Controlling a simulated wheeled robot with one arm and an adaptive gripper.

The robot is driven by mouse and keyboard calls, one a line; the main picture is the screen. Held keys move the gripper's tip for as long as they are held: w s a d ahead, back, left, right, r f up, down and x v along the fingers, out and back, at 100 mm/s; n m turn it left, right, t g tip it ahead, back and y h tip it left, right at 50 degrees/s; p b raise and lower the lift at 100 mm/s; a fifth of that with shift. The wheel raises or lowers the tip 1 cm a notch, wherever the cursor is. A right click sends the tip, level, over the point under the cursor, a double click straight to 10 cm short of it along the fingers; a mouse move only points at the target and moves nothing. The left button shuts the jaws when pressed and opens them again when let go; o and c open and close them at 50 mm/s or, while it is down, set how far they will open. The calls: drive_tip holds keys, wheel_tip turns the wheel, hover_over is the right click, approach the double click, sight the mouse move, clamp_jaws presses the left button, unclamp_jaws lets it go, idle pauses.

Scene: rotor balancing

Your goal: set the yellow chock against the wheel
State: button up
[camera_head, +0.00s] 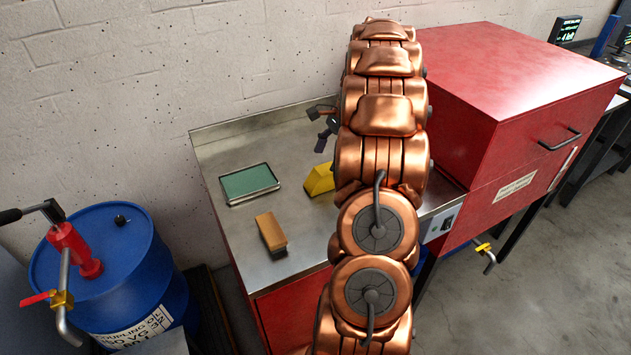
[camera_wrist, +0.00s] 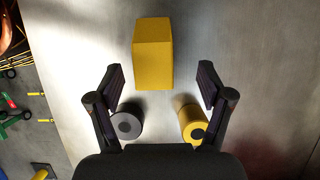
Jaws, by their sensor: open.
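The yellow chock (camera_head: 319,180) sits on the steel bench top, partly hidden behind my arm in the head view. In the wrist view the chock (camera_wrist: 153,52) shows as a yellow block ahead of my gripper (camera_wrist: 160,76). My gripper's two dark fingers are apart, one on either side of the block's near end, with nothing held. In the head view part of my dark gripper (camera_head: 324,136) shows above the chock, beside my arm. I cannot pick out the wheel for certain in either view.
A grey cylinder (camera_wrist: 127,123) and a yellow cylinder (camera_wrist: 192,124) show near the fingers' bases. A green-topped tray (camera_head: 249,183) and a wooden brush (camera_head: 271,233) lie on the bench (camera_head: 225,150). A red cabinet (camera_head: 500,90) stands right, a blue drum (camera_head: 100,265) left.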

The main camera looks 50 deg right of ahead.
sight(324, 168)
drive_tip(key=shift+p+x, duration=0.6)
drive_tip(key=shift+x, duration=0.4)
drive_tip(key=shift+s+p+x, duration=0.1)
drive_tip(key=shift+p+x, duration=0.2)
drive_tip(key=shift+x, duration=0.55)
drive_tip(key=shift+s+p+x, duration=0.15)
drive_tip(key=shift+p+x, duration=0.1)
drive_tip(key=shift+x, duration=0.65)
clamp_jaws()
